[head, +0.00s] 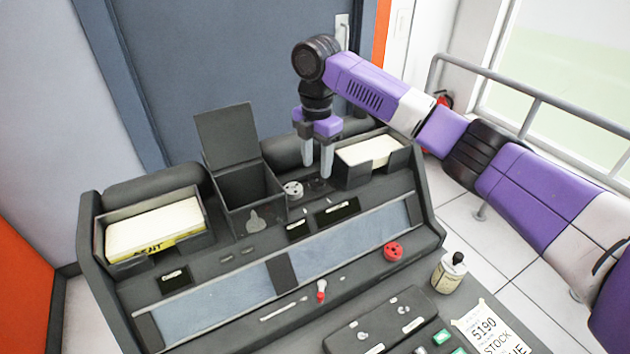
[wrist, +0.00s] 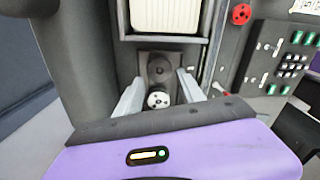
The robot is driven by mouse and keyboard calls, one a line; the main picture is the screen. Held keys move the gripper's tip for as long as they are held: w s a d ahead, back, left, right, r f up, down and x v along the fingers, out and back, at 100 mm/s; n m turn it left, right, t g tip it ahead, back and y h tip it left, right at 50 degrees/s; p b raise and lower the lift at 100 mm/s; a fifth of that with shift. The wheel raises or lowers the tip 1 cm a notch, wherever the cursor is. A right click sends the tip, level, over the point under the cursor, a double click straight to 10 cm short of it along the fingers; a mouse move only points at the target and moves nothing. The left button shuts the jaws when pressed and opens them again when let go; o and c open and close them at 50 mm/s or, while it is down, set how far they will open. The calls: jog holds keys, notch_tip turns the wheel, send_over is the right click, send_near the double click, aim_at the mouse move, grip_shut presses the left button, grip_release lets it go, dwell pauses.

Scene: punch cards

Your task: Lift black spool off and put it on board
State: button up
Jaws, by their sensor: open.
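The black spool (wrist: 160,68) sits on a dark mount at the back of the console, beside a light grey spool (wrist: 158,100). In the head view the black spool (head: 319,185) is small and dark, partly hidden by my fingers. My gripper (head: 317,173) points down just above it, fingers apart and empty. In the wrist view the fingertips (wrist: 160,78) stand to either side of the spools; I cannot tell whether they touch anything. Which surface is the board is unclear; the sloped console face (head: 350,245) has long blue-grey panels.
A card tray (head: 393,172) stands close right of my gripper. An open-lidded black box (head: 265,212) is to the left, with another card tray (head: 112,255) beyond. A bottle (head: 448,275) stands at right.

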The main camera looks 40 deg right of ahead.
jog(key=shift+d+f, duration=0.15)
jog(key=shift+f, duration=2.1)
jog(key=c, duration=1)
notch_tip(320, 180, up, 19)
notch_tip(320, 180, up, 5)
jog(key=p, duration=0.6)
send_over(317, 179)
jog(key=shift+d, duration=0.1)
